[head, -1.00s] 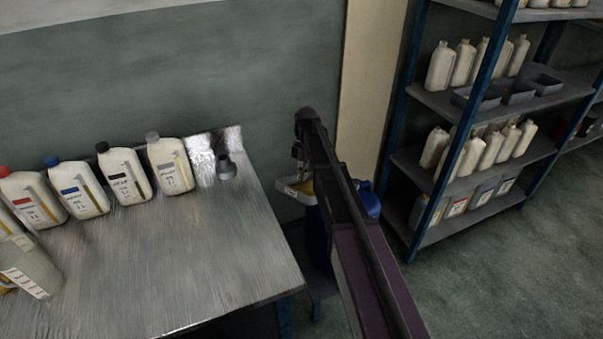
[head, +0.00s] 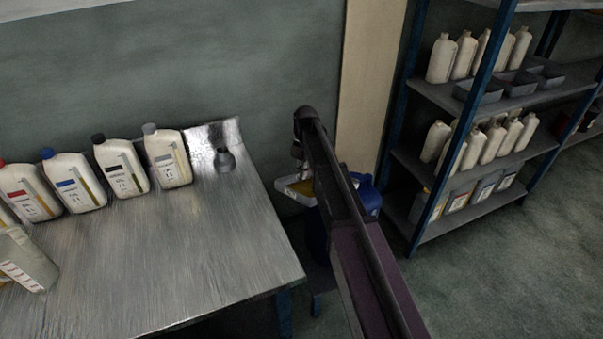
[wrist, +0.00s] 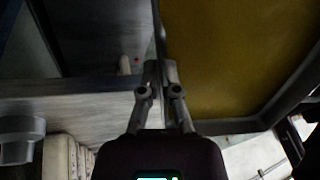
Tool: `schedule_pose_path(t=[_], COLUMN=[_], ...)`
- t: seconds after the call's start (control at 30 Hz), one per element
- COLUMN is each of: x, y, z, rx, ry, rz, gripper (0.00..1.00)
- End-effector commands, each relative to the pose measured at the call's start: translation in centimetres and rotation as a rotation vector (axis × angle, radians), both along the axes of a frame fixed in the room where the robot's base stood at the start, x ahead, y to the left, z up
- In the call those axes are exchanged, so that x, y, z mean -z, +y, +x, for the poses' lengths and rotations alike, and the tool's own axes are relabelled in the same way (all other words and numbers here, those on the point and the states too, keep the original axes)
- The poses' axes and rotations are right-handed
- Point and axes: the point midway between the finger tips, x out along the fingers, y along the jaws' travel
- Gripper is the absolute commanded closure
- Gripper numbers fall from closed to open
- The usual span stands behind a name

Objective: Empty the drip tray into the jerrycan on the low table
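The drip tray (head: 284,186) is pale grey and hangs in the air just right of the workbench. In the wrist view the tray (wrist: 238,127) holds amber oil (wrist: 235,55) over most of its floor. My gripper (wrist: 158,72) is shut on the tray's near-left rim; in the head view my gripper (head: 299,165) is partly hidden by my arm. The blue jerrycan (head: 368,197) stands below and beside the tray, mostly hidden behind my arm. Its mouth cannot be seen. The low table (head: 322,279) under it shows only as a small dark piece.
A shelf rack (head: 470,185) with bottles stands at right. The floor (head: 500,270) there is clear.

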Motion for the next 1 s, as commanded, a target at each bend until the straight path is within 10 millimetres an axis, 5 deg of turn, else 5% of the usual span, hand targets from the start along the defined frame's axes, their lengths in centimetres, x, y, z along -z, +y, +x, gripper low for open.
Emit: schedule_pose_path(t=[0.67,1.0], x=[3.2,0.0], y=[0.2,0.2], z=[-0.8,-0.5], rx=[-0.002,0.0], ry=[-0.36,-0.353], rz=[-0.122,-0.12], gripper=[1.0,1.0])
